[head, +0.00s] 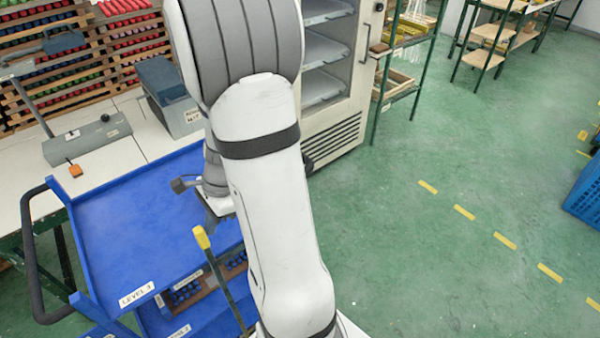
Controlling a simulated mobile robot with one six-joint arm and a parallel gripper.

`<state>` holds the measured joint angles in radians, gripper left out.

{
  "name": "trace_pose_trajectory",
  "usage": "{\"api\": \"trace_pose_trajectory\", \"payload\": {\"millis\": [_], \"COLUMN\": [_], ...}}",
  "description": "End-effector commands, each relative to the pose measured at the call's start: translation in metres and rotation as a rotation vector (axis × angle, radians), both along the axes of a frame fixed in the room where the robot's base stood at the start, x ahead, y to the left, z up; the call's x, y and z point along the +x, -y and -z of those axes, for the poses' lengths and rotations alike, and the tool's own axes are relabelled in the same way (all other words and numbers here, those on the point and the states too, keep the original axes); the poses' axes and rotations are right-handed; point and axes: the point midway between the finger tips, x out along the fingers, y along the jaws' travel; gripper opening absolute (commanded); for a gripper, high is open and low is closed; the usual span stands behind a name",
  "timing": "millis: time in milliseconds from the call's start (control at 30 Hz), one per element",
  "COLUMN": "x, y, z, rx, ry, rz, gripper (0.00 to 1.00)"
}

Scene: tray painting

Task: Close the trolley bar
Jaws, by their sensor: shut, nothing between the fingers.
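The blue trolley (120,232) stands at the lower left, with its top shelf labelled LEVEL 3. A thin dark bar (222,277) with a yellow end (201,237) slants across the trolley's front right side. I take it to be the trolley bar; its lower end runs out of sight near my arm. My gripper (218,208) is shut and empty, just above the yellow end in the picture and over the top shelf. My own arm partly hides it. I cannot tell whether it touches the bar.
A black push handle (32,250) curves from the trolley's left side. Lower shelves hold small blue pieces (186,290). Behind stand a white bench with a grey box (168,95) and an open cabinet (335,100).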

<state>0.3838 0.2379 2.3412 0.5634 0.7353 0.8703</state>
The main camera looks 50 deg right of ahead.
Motion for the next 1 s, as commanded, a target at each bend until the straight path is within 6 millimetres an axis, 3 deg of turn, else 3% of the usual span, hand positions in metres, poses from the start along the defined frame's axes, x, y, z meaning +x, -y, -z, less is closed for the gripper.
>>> {"api": "trace_pose_trajectory", "payload": {"millis": [233,433,700,1000], "x": [-0.004,-0.004,-0.006,-0.008], "y": [0.005,0.044,0.065,0.076], "z": [0.001,0.001,-0.06,-0.09], "rx": [0.011,0.007,0.002,0.003], "ry": [-0.011,-0.003,0.004,0.001], "rz": [-0.002,-0.003,-0.006,-0.009], "gripper": [0.0,0.0,0.0,0.0]}}
